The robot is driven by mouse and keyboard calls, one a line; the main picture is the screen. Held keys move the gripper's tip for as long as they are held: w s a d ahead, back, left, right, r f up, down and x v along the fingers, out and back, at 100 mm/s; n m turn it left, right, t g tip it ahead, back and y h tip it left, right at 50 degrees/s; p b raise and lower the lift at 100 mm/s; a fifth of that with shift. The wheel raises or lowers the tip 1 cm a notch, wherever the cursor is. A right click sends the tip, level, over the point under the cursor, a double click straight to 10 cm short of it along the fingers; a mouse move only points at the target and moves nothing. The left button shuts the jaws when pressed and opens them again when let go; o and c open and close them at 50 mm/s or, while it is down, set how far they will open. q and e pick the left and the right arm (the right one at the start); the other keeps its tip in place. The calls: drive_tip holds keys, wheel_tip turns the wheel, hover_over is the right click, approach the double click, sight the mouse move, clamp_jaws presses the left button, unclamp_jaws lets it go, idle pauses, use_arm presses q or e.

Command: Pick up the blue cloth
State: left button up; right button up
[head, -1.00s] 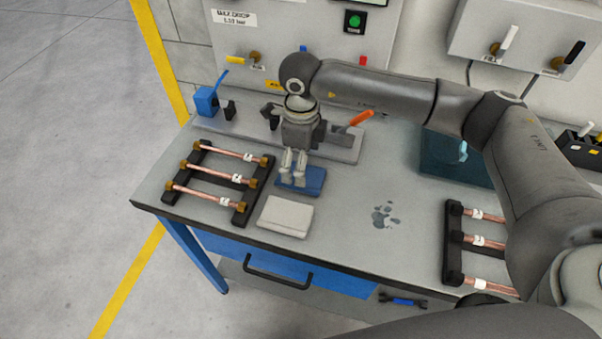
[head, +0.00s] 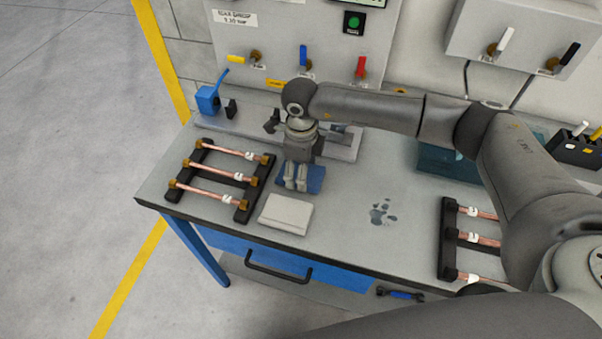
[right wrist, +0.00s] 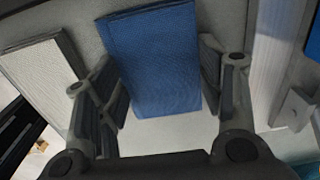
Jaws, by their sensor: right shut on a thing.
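The blue cloth (head: 316,181) lies folded on the workbench, just behind the white cloth. It also shows in the right wrist view (right wrist: 152,50), between and beyond the fingers. My right gripper (head: 295,184) points down at the cloth, low at the bench top, and is shut on it. In the right wrist view the fingers of the right gripper (right wrist: 163,95) stand on both sides of the cloth. The gripper hides part of the cloth in the head view. My left gripper is not in view.
A folded white cloth (head: 286,213) lies close in front. A rack with copper tubes (head: 216,180) stands on the left, another (head: 450,240) on the right. A wet patch (head: 382,212) lies on the bench top (head: 345,235). A valve panel (head: 285,35) stands behind.

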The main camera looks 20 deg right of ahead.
drive_tip(key=shift+r, duration=0.1)
drive_tip(key=shift+r, duration=0.45)
drive_tip(key=s+a+r+b, duration=0.1)
drive_tip(key=s+r+b, duration=0.5)
drive_tip(key=s+r, duration=0.6)
drive_tip(key=shift+s+a, duration=0.15)
drive_tip(key=shift+s, duration=0.85)
drive_tip(key=shift+o, duration=1.3)
drive_tip(key=shift+c, duration=1.1)
drive_tip(key=shift+f, duration=0.1)
